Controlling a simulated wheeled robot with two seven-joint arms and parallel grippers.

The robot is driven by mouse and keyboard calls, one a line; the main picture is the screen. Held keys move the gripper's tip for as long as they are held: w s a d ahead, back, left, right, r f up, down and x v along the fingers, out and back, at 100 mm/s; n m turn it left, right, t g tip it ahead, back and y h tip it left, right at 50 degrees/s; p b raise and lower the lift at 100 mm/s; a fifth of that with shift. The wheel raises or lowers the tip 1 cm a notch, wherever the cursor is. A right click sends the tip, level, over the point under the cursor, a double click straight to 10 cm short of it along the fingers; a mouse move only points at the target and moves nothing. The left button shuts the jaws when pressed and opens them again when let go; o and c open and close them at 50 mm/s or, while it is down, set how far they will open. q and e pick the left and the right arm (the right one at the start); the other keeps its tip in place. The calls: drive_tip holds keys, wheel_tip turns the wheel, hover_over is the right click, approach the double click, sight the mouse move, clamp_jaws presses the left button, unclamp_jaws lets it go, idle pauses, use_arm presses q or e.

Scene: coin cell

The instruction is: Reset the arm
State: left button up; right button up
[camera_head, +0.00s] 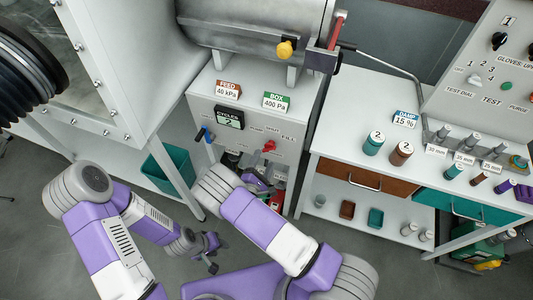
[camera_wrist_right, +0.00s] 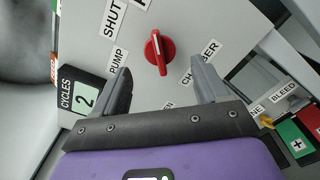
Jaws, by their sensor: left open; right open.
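My right gripper (camera_head: 262,180) is in front of the valve panel (camera_head: 205,95) in the head view. The right wrist view shows its two fingers apart (camera_wrist_right: 163,82) with nothing held between them. A red knob (camera_wrist_right: 158,52) on the panel lies beyond the gap between the fingertips; it also shows in the head view (camera_head: 269,146). I cannot tell the exact distance from the fingers to the knob. My left gripper (camera_head: 210,255) hangs low over the floor, open and apart from any object. Its fingers are small in the picture.
A cycle counter (camera_wrist_right: 85,100) reads 2. The right bench (camera_head: 335,135) carries a teal jar (camera_head: 373,144), a brown jar (camera_head: 401,152) and small parts. Grey floor is open in front.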

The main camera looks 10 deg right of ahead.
drive_tip(key=shift+s+a, duration=0.3)
drive_tip(key=shift+s, duration=0.15)
